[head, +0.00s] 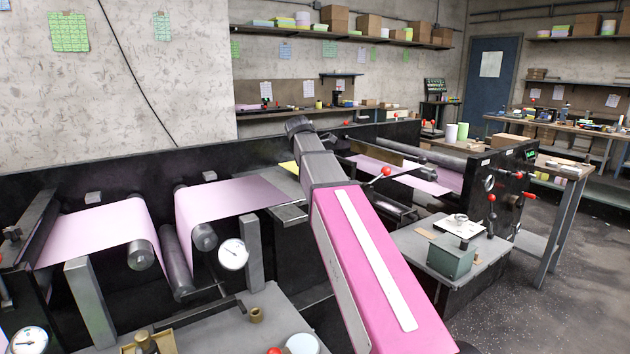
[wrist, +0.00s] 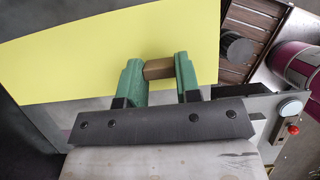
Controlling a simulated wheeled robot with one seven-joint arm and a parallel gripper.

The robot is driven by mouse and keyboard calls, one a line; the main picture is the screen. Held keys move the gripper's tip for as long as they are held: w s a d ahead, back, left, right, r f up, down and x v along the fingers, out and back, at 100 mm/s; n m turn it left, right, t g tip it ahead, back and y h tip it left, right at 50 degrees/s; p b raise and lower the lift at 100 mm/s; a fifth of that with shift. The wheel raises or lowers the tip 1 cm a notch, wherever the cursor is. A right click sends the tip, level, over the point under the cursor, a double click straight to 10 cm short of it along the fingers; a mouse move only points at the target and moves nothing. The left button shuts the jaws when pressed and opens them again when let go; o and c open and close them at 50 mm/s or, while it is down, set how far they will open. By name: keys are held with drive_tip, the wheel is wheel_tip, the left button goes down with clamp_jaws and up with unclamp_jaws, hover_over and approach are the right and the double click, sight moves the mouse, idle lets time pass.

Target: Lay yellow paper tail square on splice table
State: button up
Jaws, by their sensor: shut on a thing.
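The yellow paper tail (wrist: 90,52) spreads wide across the upper left of the wrist view, with a straight slanted lower edge. In the head view only a small corner of the yellow paper (head: 289,167) shows beside my arm. My gripper (wrist: 157,66) has green fingers shut on a small brown block (wrist: 158,69), which lies against the yellow paper. I cannot tell whether the block is fixed to it. The grey plate that looks like the splice table (head: 262,181) is partly hidden by my arm and pink paper. In the head view my gripper is hidden behind my arm.
Pink paper (head: 108,224) runs over dark rollers (head: 176,262) on the left. More pink paper (head: 405,177) lies beyond my arm. A side bench (head: 425,243) with a green box (head: 450,258) stands right of the arm. Open floor (head: 560,290) is at the far right.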

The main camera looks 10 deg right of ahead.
wheel_tip(320, 180, down, 3)
drive_tip(key=shift+r, duration=0.1)
drive_tip(key=o, duration=1)
drive_tip(key=shift+c, duration=0.2)
drive_tip(key=shift+r, duration=0.1)
drive_tip(key=v, duration=1.2)
